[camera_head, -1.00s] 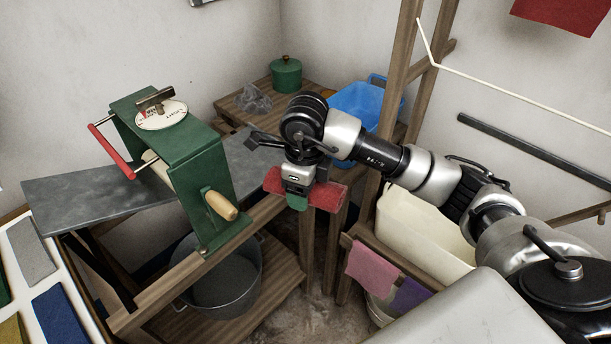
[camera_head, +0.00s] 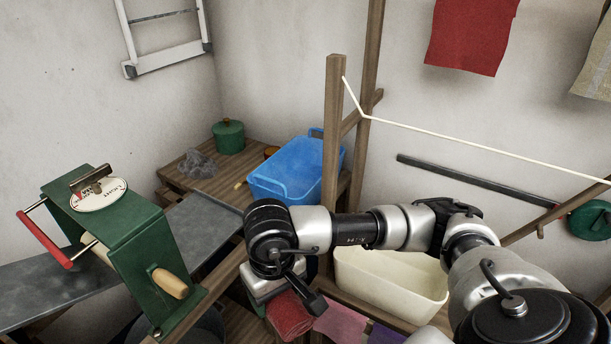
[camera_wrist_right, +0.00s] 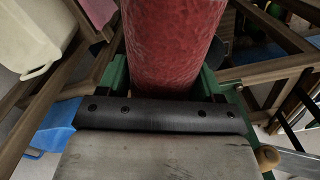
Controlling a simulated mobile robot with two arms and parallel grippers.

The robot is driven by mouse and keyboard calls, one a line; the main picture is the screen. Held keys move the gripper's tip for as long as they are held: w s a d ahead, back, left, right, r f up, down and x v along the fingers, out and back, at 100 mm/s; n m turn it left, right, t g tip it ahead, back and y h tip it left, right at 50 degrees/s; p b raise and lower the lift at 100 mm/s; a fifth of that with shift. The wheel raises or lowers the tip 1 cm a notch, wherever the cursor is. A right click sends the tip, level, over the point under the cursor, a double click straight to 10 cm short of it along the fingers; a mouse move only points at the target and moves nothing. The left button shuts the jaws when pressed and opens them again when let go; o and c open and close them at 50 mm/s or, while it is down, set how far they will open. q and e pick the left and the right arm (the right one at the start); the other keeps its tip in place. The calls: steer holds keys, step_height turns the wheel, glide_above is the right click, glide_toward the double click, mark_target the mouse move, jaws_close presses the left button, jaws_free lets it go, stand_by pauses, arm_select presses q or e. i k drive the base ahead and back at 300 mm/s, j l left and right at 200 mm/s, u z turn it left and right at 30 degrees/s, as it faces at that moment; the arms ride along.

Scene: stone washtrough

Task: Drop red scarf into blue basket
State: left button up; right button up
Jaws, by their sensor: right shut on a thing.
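My right gripper (camera_head: 277,303) is shut on a rolled red scarf (camera_head: 290,317), low in the middle of the head view. In the right wrist view the red scarf (camera_wrist_right: 172,45) stretches away between the green fingers of my right gripper (camera_wrist_right: 168,75). The blue basket (camera_head: 287,168) stands on a wooden shelf behind and above my right gripper, apart from the scarf. A piece of it also shows at the left of the right wrist view (camera_wrist_right: 55,125). The basket's inside is only partly visible. My left gripper is not in view.
A green mangle (camera_head: 125,245) with a red handle stands at the left. A cream tub (camera_head: 390,285) is right of my gripper. A wooden post (camera_head: 333,135) rises beside the basket. Red cloth (camera_head: 470,35) hangs above.

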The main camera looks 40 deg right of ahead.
mark_target(306, 187)
steer(key=i+z, duration=0.1)
steer(key=z, duration=0.3)
steer(key=i+z, duration=0.15)
steer(key=z, duration=0.3)
steer(key=i+j+z, duration=0.1)
steer(key=z, duration=0.3)
steer(key=u, duration=0.15)
steer(key=k+l, duration=0.05)
